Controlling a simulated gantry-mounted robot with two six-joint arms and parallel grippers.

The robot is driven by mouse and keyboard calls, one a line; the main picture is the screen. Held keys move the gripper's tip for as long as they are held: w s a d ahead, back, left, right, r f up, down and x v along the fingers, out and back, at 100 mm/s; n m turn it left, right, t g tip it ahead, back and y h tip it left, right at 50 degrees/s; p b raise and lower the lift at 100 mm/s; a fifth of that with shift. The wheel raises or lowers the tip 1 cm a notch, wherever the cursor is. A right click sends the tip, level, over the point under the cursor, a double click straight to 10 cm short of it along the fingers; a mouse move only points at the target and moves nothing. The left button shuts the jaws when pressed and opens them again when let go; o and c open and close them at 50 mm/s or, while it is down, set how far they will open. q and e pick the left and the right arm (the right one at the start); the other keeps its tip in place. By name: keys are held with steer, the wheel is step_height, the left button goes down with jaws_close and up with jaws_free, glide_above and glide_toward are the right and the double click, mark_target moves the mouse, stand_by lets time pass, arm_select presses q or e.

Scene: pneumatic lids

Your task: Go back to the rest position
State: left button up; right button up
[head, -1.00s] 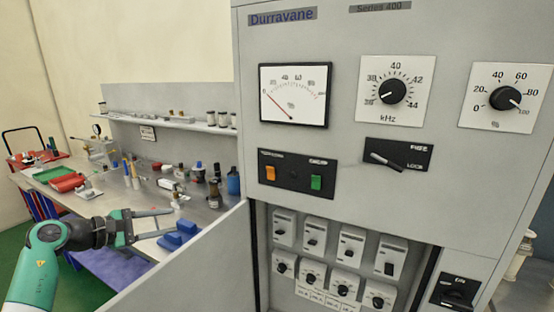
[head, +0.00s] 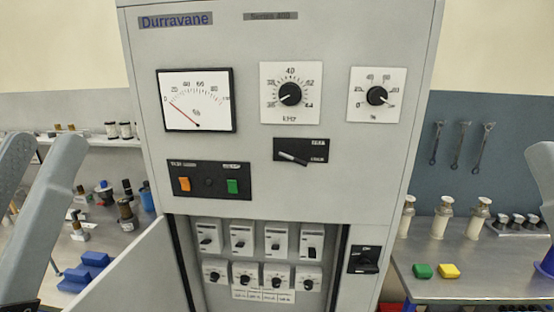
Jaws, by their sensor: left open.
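My left gripper (head: 45,155) is large and close to the camera at the left edge of the head view. Its two grey fingers point up and stand apart with nothing between them, so it is open and empty. It is in front of the workbench and left of the grey Durravane cabinet (head: 350,175), apart from the cabinet front as seen here.
The cabinet's lower door (head: 125,270) stands open toward the left. Blue blocks (head: 88,268) and bottles stand on the left bench.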

step_height(320, 180, up, 32)
steer(key=p, duration=2.8)
steer(key=shift+p, duration=0.35)
